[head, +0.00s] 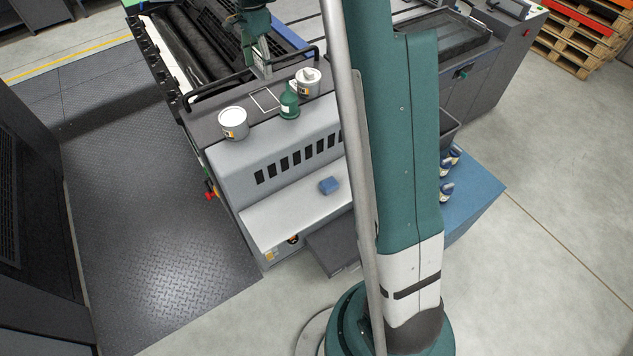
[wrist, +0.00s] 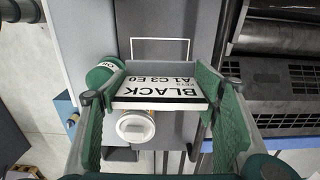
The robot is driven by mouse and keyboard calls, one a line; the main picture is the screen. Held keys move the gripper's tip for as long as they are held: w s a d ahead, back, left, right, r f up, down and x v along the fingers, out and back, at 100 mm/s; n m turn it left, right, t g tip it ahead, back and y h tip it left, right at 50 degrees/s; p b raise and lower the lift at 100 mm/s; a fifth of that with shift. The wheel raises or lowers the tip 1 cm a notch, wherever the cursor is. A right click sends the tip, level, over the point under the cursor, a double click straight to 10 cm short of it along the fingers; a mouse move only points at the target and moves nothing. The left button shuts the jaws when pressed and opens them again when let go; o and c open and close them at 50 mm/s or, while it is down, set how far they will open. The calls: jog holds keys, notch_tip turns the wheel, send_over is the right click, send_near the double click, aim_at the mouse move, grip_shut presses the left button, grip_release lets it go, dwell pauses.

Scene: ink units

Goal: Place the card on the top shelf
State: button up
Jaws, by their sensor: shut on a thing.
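The card (wrist: 160,92) is a white plate with black lettering reading "BLACK" and "A1 C3 E0". In the wrist view it sits between the green finger pads of my gripper (wrist: 158,80), which is shut on it. In the head view my gripper (head: 262,58) is at the upper middle, with the pale card (head: 263,68) below it, above the rear of the machine's top shelf (head: 254,128). A white rectangular outline (head: 265,100) is marked on that shelf; it also shows in the wrist view (wrist: 160,39). The card appears apart from the shelf, tilted.
On the shelf, a white-lidded can (head: 233,123) stands left of the outline. A green bottle (head: 289,101) and another can (head: 308,82) stand to its right. Black handle rails (head: 222,88) and rollers (head: 188,42) lie behind.

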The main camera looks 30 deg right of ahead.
jog(key=r, duration=0.2)
jog(key=d+r, duration=0.1)
jog(key=shift+s+r, duration=0.15)
jog(key=shift+s, duration=0.2)
jog(key=s+d+b, duration=0.4)
jog(key=s+d, duration=0.3)
jog(key=s, duration=0.4)
jog(key=s+d+b, duration=0.4)
jog(key=s+d, duration=0.3)
jog(key=s, duration=0.5)
jog(key=s+d+b, duration=0.4)
jog(key=s+d, duration=0.3)
jog(key=s, duration=0.4)
notch_tip(320, 180, down, 27)
jog(key=shift+w, duration=0.2)
jog(key=shift+f+b, duration=0.65)
jog(key=shift+f, duration=2.55)
jog(key=shift+f+b, duration=0.3)
jog(key=shift+f, duration=1.55)
